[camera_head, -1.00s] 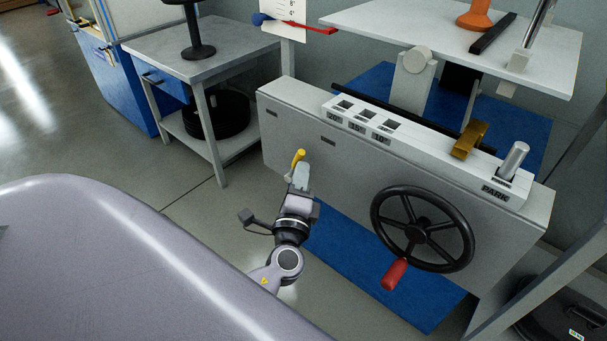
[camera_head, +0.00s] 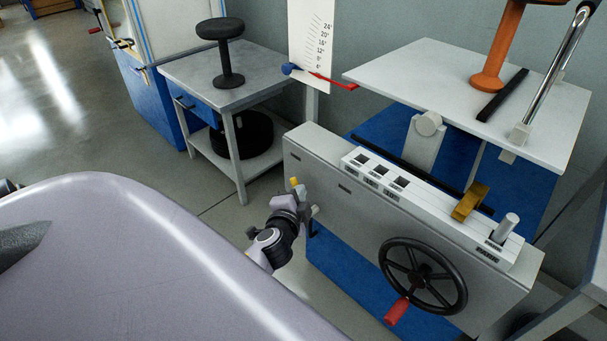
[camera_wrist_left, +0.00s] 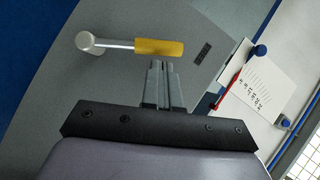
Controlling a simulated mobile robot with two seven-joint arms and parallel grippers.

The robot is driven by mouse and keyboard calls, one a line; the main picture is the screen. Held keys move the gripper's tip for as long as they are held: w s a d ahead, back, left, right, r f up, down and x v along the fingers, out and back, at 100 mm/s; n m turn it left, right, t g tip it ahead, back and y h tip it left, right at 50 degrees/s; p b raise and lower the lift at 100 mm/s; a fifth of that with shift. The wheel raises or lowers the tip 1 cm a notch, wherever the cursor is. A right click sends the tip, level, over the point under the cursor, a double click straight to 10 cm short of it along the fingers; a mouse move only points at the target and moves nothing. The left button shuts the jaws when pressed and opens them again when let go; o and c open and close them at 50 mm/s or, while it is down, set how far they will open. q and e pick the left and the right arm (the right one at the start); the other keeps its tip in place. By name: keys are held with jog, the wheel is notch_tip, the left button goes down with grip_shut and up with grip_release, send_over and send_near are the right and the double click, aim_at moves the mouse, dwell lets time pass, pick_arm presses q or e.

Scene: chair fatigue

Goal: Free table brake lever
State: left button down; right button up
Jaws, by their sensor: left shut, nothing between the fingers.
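The brake lever shows in the left wrist view as a yellow grip (camera_wrist_left: 159,47) on a metal rod, joined to a round grey pivot (camera_wrist_left: 86,41) on a grey panel. In the head view only its yellow end (camera_head: 294,181) shows clearly, near the cabinet's left end. My left gripper (camera_wrist_left: 163,65) is shut and empty. Its fingertips are just beside the yellow grip, pointing at it; I cannot tell whether they touch. In the head view my left gripper (camera_head: 301,192) partly hides the lever. My right gripper is not in view.
The grey cabinet (camera_head: 330,230) carries a black handwheel (camera_head: 421,270) with a red knob, and a slotted top rail with a brass block (camera_head: 469,202). A white tabletop (camera_head: 420,70) is above. A side bench (camera_head: 250,85) stands at the back left.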

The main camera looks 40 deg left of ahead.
pick_arm(q)
jog(key=shift+a, duration=0.35)
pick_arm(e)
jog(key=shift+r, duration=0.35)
pick_arm(q)
jog(key=shift+a+f, duration=0.1)
jog(key=shift+p, duration=0.3)
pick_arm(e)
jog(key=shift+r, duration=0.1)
